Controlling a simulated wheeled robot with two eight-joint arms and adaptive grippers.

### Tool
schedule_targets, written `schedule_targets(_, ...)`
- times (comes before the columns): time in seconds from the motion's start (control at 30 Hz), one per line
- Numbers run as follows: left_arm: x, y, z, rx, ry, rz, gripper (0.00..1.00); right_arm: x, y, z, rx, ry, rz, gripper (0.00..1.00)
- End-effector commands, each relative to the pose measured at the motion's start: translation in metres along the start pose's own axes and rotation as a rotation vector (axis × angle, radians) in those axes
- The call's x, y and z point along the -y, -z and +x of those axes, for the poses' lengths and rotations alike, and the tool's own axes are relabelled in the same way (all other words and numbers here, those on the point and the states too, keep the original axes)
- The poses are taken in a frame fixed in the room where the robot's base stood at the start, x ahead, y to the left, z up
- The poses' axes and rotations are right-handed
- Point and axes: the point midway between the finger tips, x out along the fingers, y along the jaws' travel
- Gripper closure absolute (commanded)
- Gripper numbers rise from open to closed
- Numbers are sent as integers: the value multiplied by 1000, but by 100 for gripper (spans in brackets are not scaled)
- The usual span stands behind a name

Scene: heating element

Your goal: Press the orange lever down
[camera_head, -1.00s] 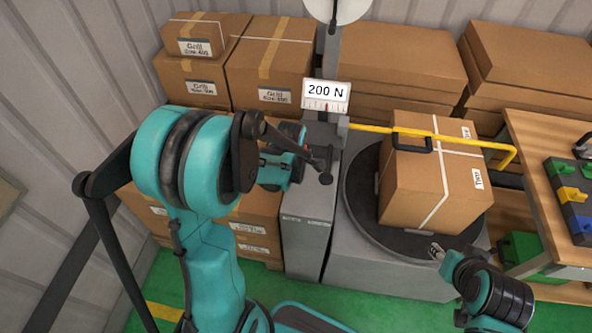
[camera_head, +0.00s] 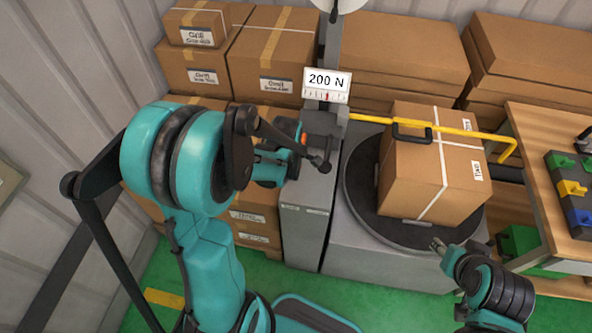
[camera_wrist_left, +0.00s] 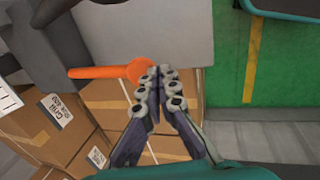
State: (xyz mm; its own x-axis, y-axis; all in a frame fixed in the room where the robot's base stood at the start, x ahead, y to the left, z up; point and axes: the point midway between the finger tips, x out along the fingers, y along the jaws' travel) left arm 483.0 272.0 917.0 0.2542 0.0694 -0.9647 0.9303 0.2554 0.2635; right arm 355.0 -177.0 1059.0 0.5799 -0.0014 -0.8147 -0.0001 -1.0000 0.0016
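The orange lever (camera_wrist_left: 105,72) shows in the left wrist view as a bar with a rounded end, beside a grey housing. In the head view only a small orange piece (camera_head: 302,136) shows beside the grey post, mostly hidden by my left arm. My left gripper (camera_wrist_left: 163,72) has its fingertips together at the rounded end of the lever. The left fingertip overlaps that end in the picture; I cannot tell whether they touch. My right gripper (camera_head: 437,245) is low at the right, in front of the turntable, away from the lever; its fingers are too small to read.
A cardboard box (camera_head: 412,190) stands on the dark round turntable (camera_head: 362,208), beside a yellow bar (camera_head: 465,130). A sign reading 200 N (camera_head: 327,80) is on the post. Stacked boxes (camera_head: 285,60) stand behind. A wooden table (camera_head: 540,130) is at the right. Green floor is in front.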

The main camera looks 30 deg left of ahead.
Motion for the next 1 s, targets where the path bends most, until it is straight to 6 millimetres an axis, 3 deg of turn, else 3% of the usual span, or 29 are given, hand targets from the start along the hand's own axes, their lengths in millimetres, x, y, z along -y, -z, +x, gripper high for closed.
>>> schedule_targets(0.03, -3, 2, -19, 0, -1, -1, 100, 0, 8, -11, 0, 0, 0, 60)
schedule_targets(0.1, 0, 2, -36, 0, -1, 0, 100, 0, 10, -15, 0, 0, 0, 60)
schedule_targets(0.4, 5, 1, -92, 0, -3, 1, 100, 0, 22, -30, 0, 0, 0, 60)
schedule_targets(0.6, 6, 1, -104, 0, -4, 1, 100, 0, 24, -33, 0, 0, 0, 60)
schedule_targets(1.0, 6, 2, -104, -1, -4, 0, 100, 0, 24, -33, 0, 0, 0, 60)
